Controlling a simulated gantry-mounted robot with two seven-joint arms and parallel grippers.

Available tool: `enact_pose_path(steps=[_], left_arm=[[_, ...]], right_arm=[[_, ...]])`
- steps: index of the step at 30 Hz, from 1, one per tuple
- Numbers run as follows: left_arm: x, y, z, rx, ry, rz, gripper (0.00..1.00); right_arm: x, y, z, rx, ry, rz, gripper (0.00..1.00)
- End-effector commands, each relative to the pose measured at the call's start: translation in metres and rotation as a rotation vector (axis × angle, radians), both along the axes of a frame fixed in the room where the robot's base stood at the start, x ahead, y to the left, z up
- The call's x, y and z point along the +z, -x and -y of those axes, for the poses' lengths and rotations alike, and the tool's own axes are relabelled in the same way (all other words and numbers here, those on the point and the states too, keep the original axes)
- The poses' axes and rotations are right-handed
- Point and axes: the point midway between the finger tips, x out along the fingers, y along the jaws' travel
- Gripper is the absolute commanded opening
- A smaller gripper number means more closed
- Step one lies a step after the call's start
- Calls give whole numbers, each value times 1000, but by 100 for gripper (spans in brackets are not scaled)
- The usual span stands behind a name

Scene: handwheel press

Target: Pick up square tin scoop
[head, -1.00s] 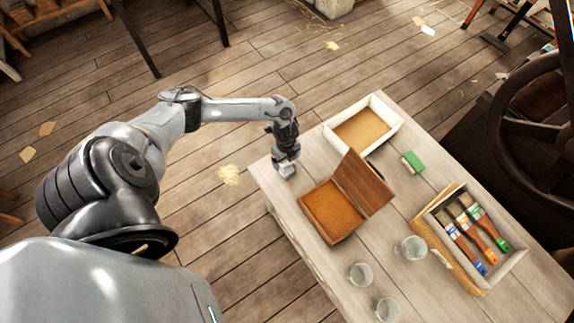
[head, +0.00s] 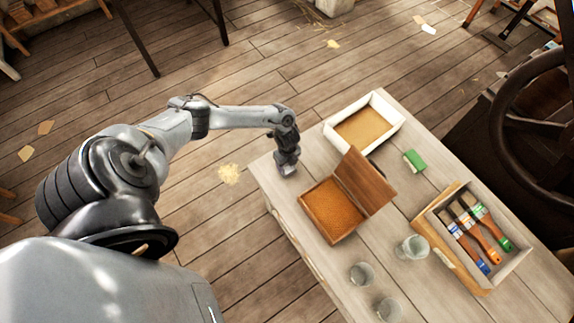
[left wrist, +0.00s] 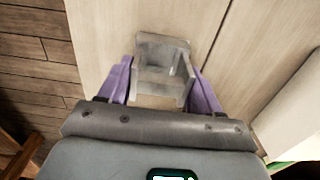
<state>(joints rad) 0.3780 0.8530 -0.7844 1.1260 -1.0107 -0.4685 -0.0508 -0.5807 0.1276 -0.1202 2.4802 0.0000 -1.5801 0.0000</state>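The square tin scoop (left wrist: 162,68) is a grey, open-topped metal piece on the pale table, seen in the left wrist view. My left gripper (left wrist: 161,72) has its two purple fingers apart, one on each side of the scoop. Only narrow gaps show, and I see no clear grip on it. My right gripper is in neither view.
On the table (head: 400,205) stand an open wooden box (head: 331,209) with its lid up, a white tray (head: 377,100), a green block (head: 414,160), a crate of brushes (head: 509,273) and several glass jars (head: 411,247). A handwheel (head: 500,125) stands at the right.

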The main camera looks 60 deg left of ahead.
Motion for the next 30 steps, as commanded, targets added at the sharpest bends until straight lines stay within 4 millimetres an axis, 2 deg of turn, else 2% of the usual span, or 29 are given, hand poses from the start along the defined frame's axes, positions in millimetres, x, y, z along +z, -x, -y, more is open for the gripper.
enact_pose_path(steps=[3, 14, 19, 23, 30], left_arm=[[0, 0, 0, 0, 0, 0, 33], [6, 0, 0, 0, 0, 0, 33], [22, 0, -1, -1, -1, 0, 33], [45, -1, -1, -2, 0, 2, 33], [73, -33, 42, -3, 3, 5, 33]], right_arm=[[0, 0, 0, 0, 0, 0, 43], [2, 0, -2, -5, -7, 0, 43], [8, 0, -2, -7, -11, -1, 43], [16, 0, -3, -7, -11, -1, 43], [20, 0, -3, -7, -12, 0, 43]])
